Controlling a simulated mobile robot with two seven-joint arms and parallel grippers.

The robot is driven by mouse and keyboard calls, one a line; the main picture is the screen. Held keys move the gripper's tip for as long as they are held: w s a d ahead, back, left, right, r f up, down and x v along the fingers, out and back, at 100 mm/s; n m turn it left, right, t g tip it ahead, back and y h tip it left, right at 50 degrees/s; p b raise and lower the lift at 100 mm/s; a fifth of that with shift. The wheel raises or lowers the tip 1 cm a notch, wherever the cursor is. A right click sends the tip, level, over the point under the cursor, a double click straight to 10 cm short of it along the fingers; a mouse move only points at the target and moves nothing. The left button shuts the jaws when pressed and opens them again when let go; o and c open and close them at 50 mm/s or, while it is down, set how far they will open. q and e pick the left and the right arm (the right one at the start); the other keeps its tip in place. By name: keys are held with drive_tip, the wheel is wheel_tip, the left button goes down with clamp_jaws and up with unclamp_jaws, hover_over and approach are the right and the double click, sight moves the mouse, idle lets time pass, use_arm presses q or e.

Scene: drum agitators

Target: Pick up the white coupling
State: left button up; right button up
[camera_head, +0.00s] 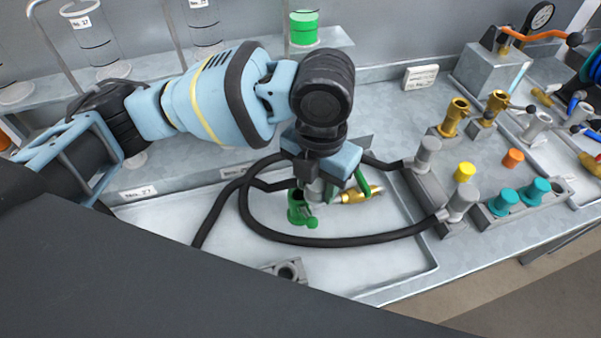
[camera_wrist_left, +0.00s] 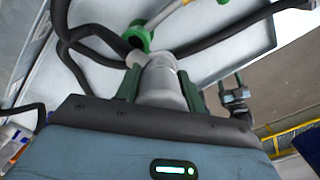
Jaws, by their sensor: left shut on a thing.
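My left gripper (camera_head: 318,183) points down over the tray (camera_head: 170,215) in the head view. It is shut on a pale grey-white cylindrical piece, which I take as the white coupling (camera_wrist_left: 163,85). In the left wrist view the coupling sits between the two dark green fingers. In the head view the gripper mostly hides it. A green fitting (camera_head: 300,210) is close beside its lower end, also visible in the left wrist view (camera_wrist_left: 138,38). I cannot tell whether they touch. My right gripper is not in view.
Black hoses (camera_head: 330,241) loop around the gripper. A brass valve (camera_head: 356,196) lies just right of it. A grey block (camera_head: 287,272) sits at the tray's front. Grey (camera_head: 428,150), yellow (camera_head: 464,172) and teal (camera_head: 503,201) couplings stand on the right. The tray's left part is mostly clear.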

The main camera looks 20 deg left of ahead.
use_arm(q)
drive_tip(key=s+d+r, duration=0.1)
drive_tip(key=s+d, duration=0.4)
drive_tip(key=d, duration=0.5)
drive_tip(key=shift+d+b, duration=0.3)
drive_tip(key=shift+d, duration=0.1)
drive_tip(key=shift+w+r, duration=0.1)
